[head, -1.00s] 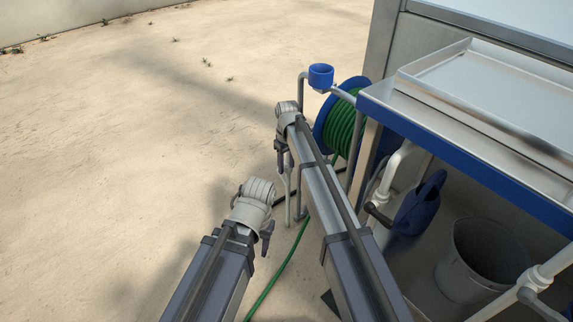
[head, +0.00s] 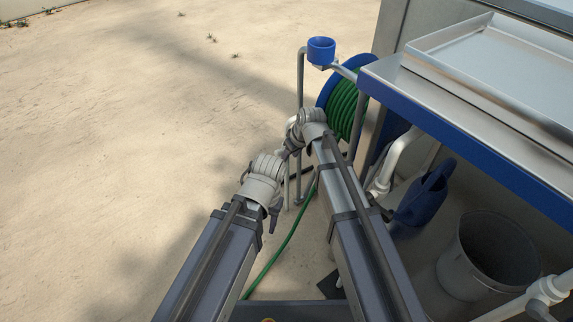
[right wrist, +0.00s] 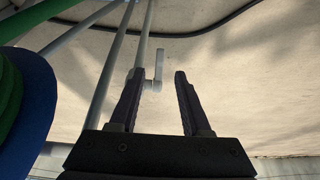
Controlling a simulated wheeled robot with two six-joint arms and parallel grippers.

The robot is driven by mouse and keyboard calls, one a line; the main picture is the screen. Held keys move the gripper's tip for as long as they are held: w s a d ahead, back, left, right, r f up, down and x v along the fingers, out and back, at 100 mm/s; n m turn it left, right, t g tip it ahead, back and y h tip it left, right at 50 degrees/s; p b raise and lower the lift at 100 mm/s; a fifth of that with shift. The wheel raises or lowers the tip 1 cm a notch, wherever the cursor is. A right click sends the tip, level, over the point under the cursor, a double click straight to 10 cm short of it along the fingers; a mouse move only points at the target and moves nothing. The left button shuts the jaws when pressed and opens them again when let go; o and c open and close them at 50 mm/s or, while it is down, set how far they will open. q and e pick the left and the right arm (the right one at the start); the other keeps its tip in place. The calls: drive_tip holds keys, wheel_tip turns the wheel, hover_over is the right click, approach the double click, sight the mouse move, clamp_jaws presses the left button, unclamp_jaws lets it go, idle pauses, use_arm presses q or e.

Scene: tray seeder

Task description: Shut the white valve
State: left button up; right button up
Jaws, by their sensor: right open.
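A small pale lever (right wrist: 158,66), which looks like the white valve's handle, stands out from a thin grey pipe (right wrist: 146,40) in the right wrist view. My right gripper (right wrist: 159,76) is open and empty, with the lever showing in the gap between its fingertips. I cannot tell whether the lever is between the fingers or just beyond them. In the head view my right gripper (head: 287,152) is beside the stand pipes and hides the valve. My left gripper (head: 274,214) hangs nearer to me, its jaws too small to judge.
A blue reel with green hose (head: 344,108) stands right behind my right gripper, and a blue cup (head: 321,50) tops the stand. To the right are a steel bench (head: 470,130), white pipes, a blue watering can (head: 424,196) and a grey bucket (head: 456,262). Sandy ground lies open at left.

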sight(285, 165)
drive_tip(key=b+x, duration=0.6)
drive_tip(key=x, duration=0.1)
drive_tip(key=shift+d+f, duration=0.1)
drive_tip(key=shift+f, duration=0.05)
drive_tip(key=shift+s, duration=0.1)
drive_tip(key=shift+c, duration=0.2)
clamp_jaws()
